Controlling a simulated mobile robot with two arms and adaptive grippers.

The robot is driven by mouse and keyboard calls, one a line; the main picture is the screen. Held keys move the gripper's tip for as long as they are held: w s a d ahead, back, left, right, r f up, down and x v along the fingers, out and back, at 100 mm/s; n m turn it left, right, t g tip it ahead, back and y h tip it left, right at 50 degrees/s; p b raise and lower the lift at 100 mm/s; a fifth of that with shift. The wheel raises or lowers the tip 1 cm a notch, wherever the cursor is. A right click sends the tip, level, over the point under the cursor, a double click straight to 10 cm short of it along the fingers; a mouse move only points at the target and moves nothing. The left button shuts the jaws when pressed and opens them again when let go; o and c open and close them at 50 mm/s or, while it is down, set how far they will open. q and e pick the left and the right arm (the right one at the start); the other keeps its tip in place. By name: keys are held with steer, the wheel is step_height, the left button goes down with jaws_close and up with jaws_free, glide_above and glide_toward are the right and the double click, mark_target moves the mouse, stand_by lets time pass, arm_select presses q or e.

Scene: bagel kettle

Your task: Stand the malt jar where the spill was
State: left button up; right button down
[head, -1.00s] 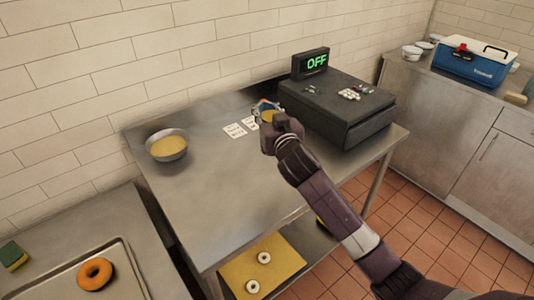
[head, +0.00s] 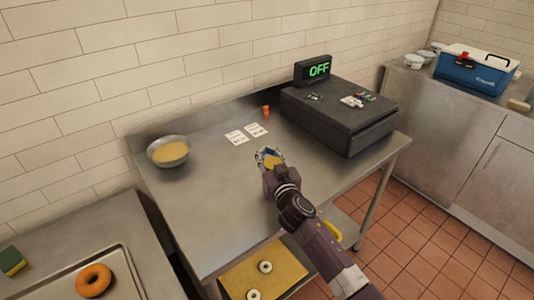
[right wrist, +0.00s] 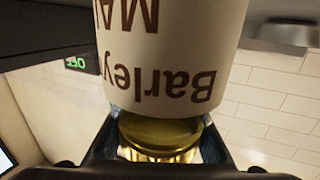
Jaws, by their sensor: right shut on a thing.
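In that view the jaws are around the gold end of the jar, and the lettering is upside down. In the head view the gripper mostly hides the jar. I cannot tell if the jar touches the table. No spill shows on the visible tabletop. My left gripper is not in view.
A metal bowl of yellow contents (head: 168,151) stands at the table's left. Two white cards (head: 247,134) and a small orange object (head: 266,112) are near the back. The black box (head: 340,115) with an "OFF" display (head: 313,70) fills the right end. The front left tabletop is clear.

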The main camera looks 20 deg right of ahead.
steer(key=shift+f, duration=0.1)
steer(key=c, duration=1.5)
jaws_free()
steer(key=s, duration=0.4)
steer(key=s+b, duration=0.1)
steer(key=s, duration=0.7)
steer(key=shift+r, duration=0.35)
